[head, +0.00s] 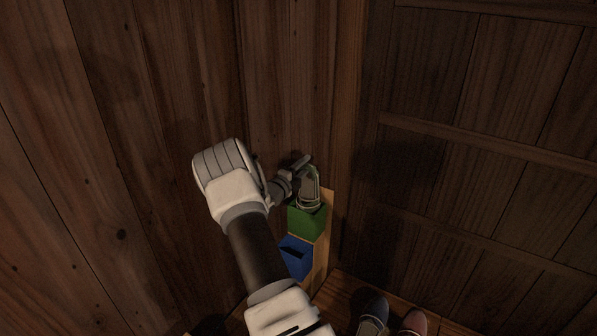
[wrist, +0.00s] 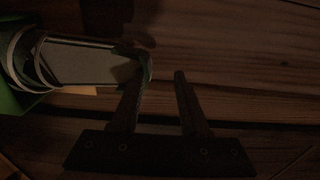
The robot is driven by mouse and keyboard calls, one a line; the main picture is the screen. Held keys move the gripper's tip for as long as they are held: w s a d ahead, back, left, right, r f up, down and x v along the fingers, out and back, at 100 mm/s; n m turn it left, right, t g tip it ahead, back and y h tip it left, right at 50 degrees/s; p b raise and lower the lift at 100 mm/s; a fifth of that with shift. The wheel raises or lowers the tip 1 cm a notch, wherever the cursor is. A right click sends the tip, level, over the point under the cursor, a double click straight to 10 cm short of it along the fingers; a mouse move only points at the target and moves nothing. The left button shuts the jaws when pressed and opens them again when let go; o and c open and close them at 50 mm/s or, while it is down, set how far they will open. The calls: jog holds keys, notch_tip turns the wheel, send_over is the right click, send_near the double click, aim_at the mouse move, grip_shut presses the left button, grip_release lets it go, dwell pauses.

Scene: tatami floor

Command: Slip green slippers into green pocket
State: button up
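The green pocket (head: 307,222) is the upper box on a wooden board in the corner. A pale slipper with a green edge (head: 311,187) stands upright in it, one end sticking out of the top; whether a second slipper is with it I cannot tell. In the wrist view the slipper (wrist: 85,62) lies at the left, its inner end inside the green pocket (wrist: 12,98). My gripper (wrist: 157,75) is open, its fingers apart with only dark wood between them. Its left finger overlaps the slipper's outer end; contact is unclear. In the head view my gripper (head: 303,163) is beside the slipper's top.
A blue pocket (head: 296,258) sits below the green one on the wooden board (head: 328,215). A grey-blue slipper (head: 373,314) and a pink slipper (head: 412,323) rest on the wooden floor at the bottom. Wooden walls close in on both sides; the light is dim.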

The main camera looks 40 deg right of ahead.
jog(key=p+v, duration=0.2)
jog(key=v, duration=1.5)
jog(key=shift+a, duration=0.2)
jog(key=shift+s+r, duration=0.1)
jog(key=shift+r, duration=0.05)
jog(key=s+a+r+m+g+y+p, duration=0.2)
jog(key=s+a+r+m+g+y, duration=0.1)
jog(key=s+r+m, duration=0.55)
jog(key=s+a+r+m+g+y+p, duration=0.2)
jog(key=s+a+r+m+g+y, duration=0.25)
jog(key=m, duration=0.75)
jog(key=s+a+r+m+t+y+p, duration=0.2)
jog(key=s+a+r+m+t+y, duration=0.2)
jog(key=s+a+r+m, duration=0.3)
jog(key=s+a+r+m+t+y+p, duration=0.2)
jog(key=s+a+r+m+t+y, duration=0.2)
jog(key=s+a+r+m, duration=0.3)
jog(key=a+r+m+y, duration=0.1)
jog(key=a+m, duration=0.3)
jog(key=a, duration=0.4)
jog(key=shift+s+r+m+y, duration=0.25)
jog(key=shift+s+m+y, duration=0.05)
jog(key=shift+m+y, duration=0.05)
jog(key=shift+d, duration=0.1)
